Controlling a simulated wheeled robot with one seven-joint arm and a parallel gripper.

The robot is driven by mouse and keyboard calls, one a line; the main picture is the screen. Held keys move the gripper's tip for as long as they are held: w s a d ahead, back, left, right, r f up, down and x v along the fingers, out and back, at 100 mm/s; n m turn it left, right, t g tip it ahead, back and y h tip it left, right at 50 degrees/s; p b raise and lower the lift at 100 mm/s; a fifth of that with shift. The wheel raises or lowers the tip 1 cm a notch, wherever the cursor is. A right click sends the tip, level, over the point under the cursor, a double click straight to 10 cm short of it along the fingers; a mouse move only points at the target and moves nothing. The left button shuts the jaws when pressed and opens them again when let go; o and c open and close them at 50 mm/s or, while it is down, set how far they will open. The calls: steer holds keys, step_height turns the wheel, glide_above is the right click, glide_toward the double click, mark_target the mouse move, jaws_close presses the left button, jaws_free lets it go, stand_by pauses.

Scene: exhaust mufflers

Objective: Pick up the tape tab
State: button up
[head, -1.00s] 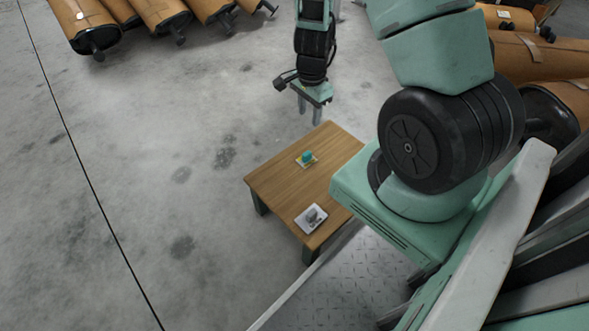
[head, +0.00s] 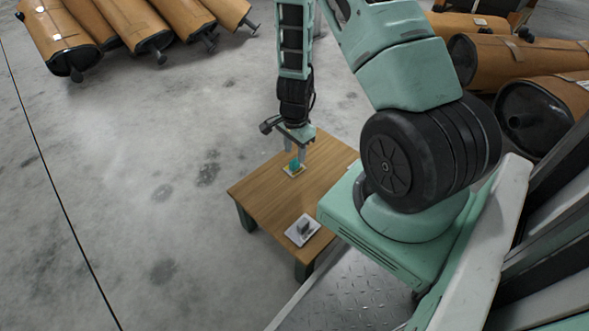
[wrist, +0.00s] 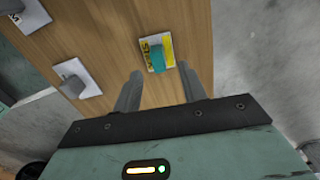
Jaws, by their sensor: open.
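A small teal block (head: 295,164), which looks like the tape tab, stands on a white and yellow printed card (head: 289,173) on a low wooden table (head: 262,194). In the wrist view the teal block (wrist: 158,62) and its card (wrist: 148,47) lie just beyond my fingertips. My gripper (head: 295,154) points down over the block. Its two fingers (wrist: 160,75) are open, spread to either side of the block's line, with nothing held between them. I cannot tell the exact height of the fingertips above the card.
A white card (head: 295,236) with a grey block (head: 304,227) lies nearer on the table. The wrist view shows another white card (wrist: 33,22) with a grey piece at upper left. Brown mufflers (head: 130,25) lie on the floor beyond.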

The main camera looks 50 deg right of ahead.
mark_target(295, 161)
step_height(295, 161, down, 5)
steer(key=b, duration=0.3)
steer(key=shift+s+a+r, duration=0.1)
steer(key=shift+r, duration=0.1)
jaws_close()
